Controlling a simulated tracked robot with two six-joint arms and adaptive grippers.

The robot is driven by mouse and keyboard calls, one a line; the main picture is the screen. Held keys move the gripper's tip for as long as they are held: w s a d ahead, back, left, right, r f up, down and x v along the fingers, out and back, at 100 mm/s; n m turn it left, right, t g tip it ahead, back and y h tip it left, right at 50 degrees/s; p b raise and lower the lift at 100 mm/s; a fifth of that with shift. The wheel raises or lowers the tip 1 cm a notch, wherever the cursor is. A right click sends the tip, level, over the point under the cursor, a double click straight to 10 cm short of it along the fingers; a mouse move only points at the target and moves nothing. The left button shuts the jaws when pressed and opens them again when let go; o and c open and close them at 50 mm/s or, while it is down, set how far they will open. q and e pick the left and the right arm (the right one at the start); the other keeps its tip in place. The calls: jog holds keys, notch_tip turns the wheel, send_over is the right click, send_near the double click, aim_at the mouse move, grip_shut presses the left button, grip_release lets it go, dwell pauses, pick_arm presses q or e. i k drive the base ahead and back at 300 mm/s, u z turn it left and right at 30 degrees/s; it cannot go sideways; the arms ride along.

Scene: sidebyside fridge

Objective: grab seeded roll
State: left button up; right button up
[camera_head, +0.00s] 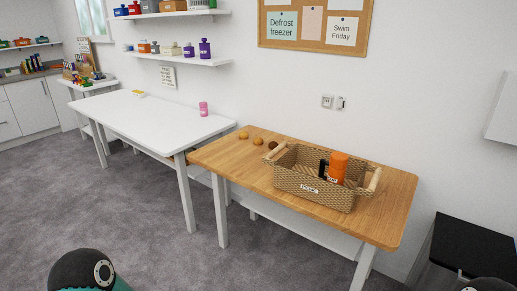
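Three small roll-like items lie in a row on the wooden table (222,155), to the left of the wicker basket. One is golden (243,134), one is tan (258,141), and one is darker reddish brown (272,145). They are too small to tell which one is the seeded roll. Neither of my grippers is in view. Only dark rounded parts of my arms show at the bottom edge, far from the table.
A wicker basket (312,193) holding an orange container (338,167) and a dark item stands on the wooden table. A white table (150,115) adjoins on the left, with a pink bottle (203,108). A black-topped unit (475,245) stands at right. Grey carpet in front is clear.

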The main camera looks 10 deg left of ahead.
aim_at(257, 141)
jog(key=u, duration=0.3)
jog(key=i, duration=0.45)
jog(key=u, duration=0.65)
jog(key=i, duration=1)
jog(key=z, duration=0.35)
